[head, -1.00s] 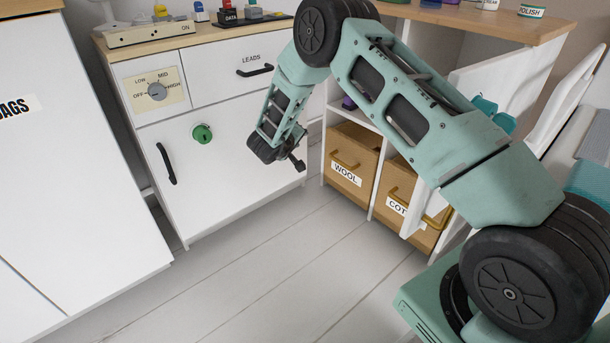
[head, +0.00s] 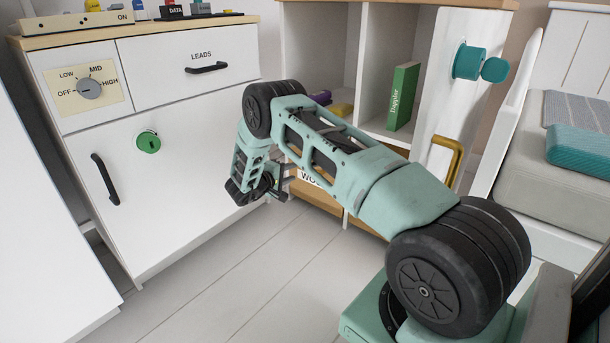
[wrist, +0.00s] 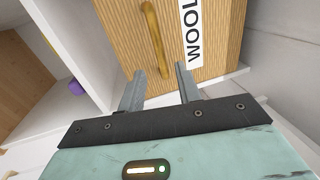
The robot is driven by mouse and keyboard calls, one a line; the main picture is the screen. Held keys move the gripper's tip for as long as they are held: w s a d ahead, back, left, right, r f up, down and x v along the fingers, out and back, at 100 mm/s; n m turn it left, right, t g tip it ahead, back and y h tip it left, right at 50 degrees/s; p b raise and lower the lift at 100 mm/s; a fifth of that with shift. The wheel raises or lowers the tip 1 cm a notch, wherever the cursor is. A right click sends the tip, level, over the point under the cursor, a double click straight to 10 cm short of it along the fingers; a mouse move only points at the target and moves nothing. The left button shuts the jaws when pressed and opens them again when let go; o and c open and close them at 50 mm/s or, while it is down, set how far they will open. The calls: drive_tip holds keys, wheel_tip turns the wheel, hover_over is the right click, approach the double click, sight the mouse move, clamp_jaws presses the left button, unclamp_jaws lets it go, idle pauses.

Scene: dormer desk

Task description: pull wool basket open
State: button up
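The wool basket (wrist: 212,35) is a wooden-fronted box in the lower left cubby of the white shelf unit. It fills the upper middle of the wrist view, with a white WOOL label (wrist: 190,32) and a brass bar handle (wrist: 153,38). In the head view my arm hides most of it, and only part of the label (head: 310,178) shows. My gripper (wrist: 160,76) is open, its two grey fingers pointing at the basket front. The handle's near end lies between the fingertips in the picture; I cannot tell whether they touch it. My gripper also shows in the head view (head: 285,183).
A white cabinet (head: 190,160) with a black handle and green knob stands left of my gripper. A white door (head: 455,100) with a brass handle stands open at the shelf's right. A green book (head: 403,96) is on the shelf. The floor (head: 250,275) in front is clear.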

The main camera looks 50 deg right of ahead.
drive_tip(key=shift+b+x, duration=2.25)
drive_tip(key=shift+x, duration=2.25)
clamp_jaws()
